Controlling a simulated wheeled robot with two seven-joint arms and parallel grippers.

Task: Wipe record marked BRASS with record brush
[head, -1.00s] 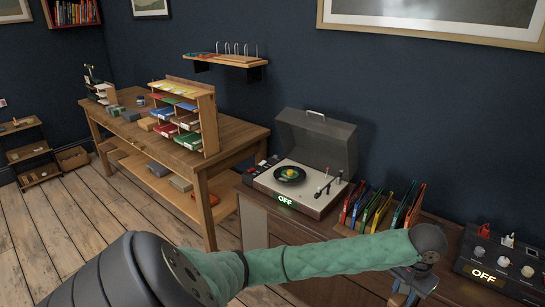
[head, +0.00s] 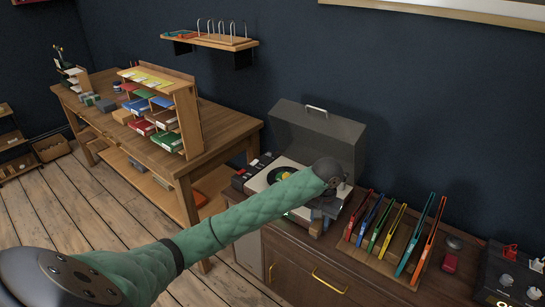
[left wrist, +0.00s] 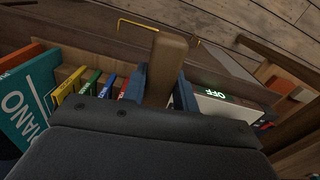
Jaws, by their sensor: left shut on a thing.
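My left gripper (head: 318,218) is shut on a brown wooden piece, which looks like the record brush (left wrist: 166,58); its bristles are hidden. In the left wrist view it stands between the two blue fingers. The gripper is over the front right of the turntable (head: 257,182). A dark record with a green and yellow label (head: 280,174) lies on the turntable, partly hidden by my left arm. I cannot read a BRASS mark on it. My right gripper is not in view.
The turntable's grey lid (head: 318,135) stands open behind. A wooden rack (head: 385,262) of coloured sleeves is just right, one marked PIANO (left wrist: 28,100) in the left wrist view. A red object (head: 450,262) and a control box (head: 515,275) are further right. The lit sign reads OFF (left wrist: 216,93).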

